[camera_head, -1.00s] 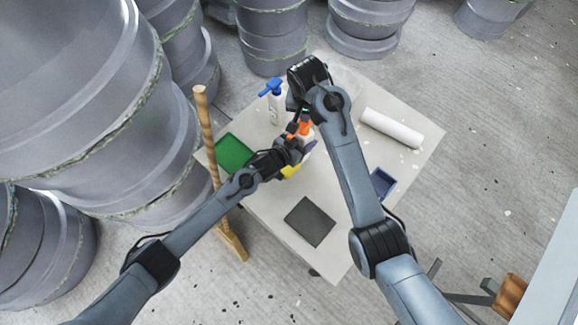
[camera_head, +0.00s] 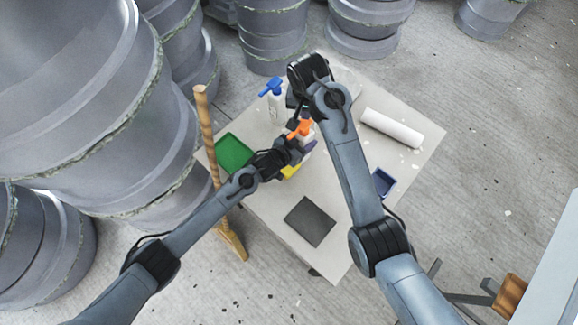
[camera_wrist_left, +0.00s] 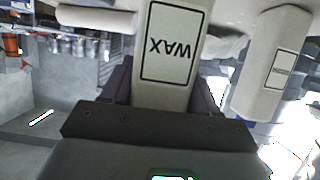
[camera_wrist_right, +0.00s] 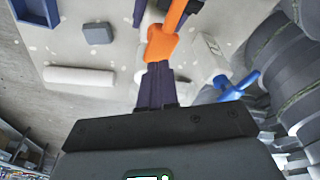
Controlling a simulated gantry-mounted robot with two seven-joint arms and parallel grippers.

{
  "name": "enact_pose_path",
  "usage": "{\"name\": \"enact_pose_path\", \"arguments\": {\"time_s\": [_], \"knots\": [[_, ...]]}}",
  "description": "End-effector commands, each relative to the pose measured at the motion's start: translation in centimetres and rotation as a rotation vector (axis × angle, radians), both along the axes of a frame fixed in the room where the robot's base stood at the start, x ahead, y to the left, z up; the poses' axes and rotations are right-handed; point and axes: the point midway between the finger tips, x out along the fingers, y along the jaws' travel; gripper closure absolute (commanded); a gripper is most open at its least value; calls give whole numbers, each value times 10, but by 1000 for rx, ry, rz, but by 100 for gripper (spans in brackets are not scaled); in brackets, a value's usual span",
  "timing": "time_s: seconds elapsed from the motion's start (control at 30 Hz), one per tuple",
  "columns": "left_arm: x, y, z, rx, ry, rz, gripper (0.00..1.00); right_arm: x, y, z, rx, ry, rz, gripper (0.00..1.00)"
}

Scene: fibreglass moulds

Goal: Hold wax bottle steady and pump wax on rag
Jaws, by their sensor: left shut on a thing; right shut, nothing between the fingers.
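The white wax bottle with an orange pump head (camera_head: 302,129) stands on the table. My left gripper (camera_head: 301,149) is shut around its body. In the left wrist view the upside-down WAX label (camera_wrist_left: 175,45) shows between the fingers. My right gripper (camera_wrist_right: 156,72) is shut and empty, with its fingertips at the orange pump head (camera_wrist_right: 160,44); I cannot tell whether they touch. In the head view my right gripper (camera_head: 296,122) is partly hidden by its own arm. A yellow patch (camera_head: 291,172), possibly the rag, shows under my left gripper, mostly covered.
A white bottle with a blue pump (camera_head: 277,106) stands behind the wax bottle. A green tray (camera_head: 233,152), dark grey square (camera_head: 310,221), white roll (camera_head: 392,128) and blue tray (camera_head: 383,182) lie on the table (camera_head: 350,245). A wooden-handled tool (camera_head: 207,130) leans at its left edge.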

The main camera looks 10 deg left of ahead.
Motion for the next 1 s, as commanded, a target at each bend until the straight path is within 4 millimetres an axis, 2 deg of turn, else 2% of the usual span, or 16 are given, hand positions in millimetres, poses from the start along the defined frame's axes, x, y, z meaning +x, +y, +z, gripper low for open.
{"name": "enact_pose_path", "arguments": {"time_s": [0.43, 0.87, 0.9, 1.0], "knots": [[0, 0, 0, -1, -1, 0, 78, 0, 1, 43, 1, -1, -1, 100], [0, 0, 0, -1, -1, 0, 78, 0, 0, 50, 1, 0, -1, 100], [0, 0, 0, -1, -1, 0, 34, 0, 0, 50, 1, 0, -1, 100], [0, 0, 0, 0, 0, 0, 19, 0, 0, 50, 1, 0, -1, 100]]}}
